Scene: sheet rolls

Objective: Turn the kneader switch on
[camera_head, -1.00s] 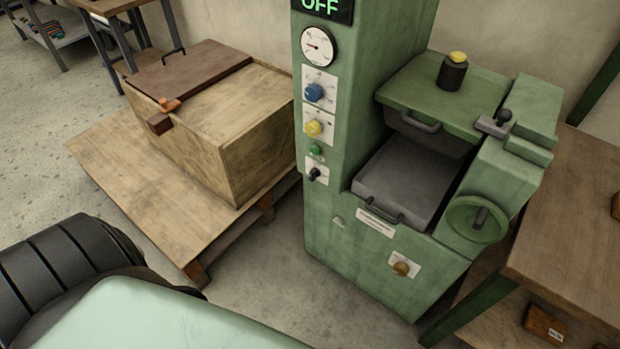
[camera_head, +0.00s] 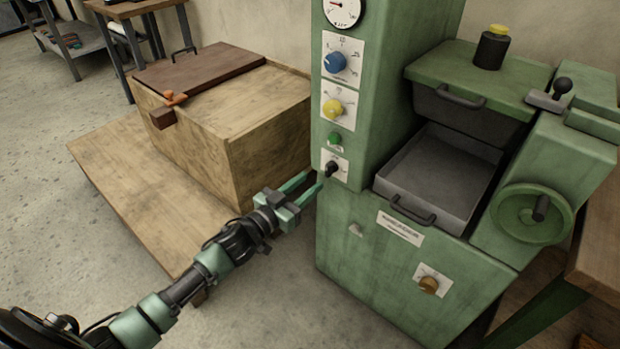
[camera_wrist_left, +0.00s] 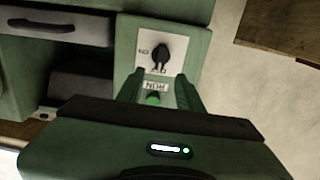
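The switch is a black rotary knob (camera_head: 332,168) on a small white plate, low on the green machine's front column. In the left wrist view the black knob (camera_wrist_left: 161,49) sits on its white plate with ON and OFF lettering, just beyond my fingertips. My left gripper (camera_head: 317,180) is open and empty, its two fingers apart and pointing at the switch plate from the lower left. In the left wrist view the gripper (camera_wrist_left: 160,76) has its fingers on either side of the line to the knob. A green button (camera_head: 335,139) is just above the switch. My right gripper is not in view.
The green machine (camera_head: 340,230) also carries a blue knob (camera_head: 334,63), a yellow knob (camera_head: 333,107), a grey tray (camera_head: 440,185) and a handwheel (camera_head: 530,213). A wooden box (camera_head: 215,150) on a low wooden platform (camera_head: 120,200) stands left. Floor in front is clear.

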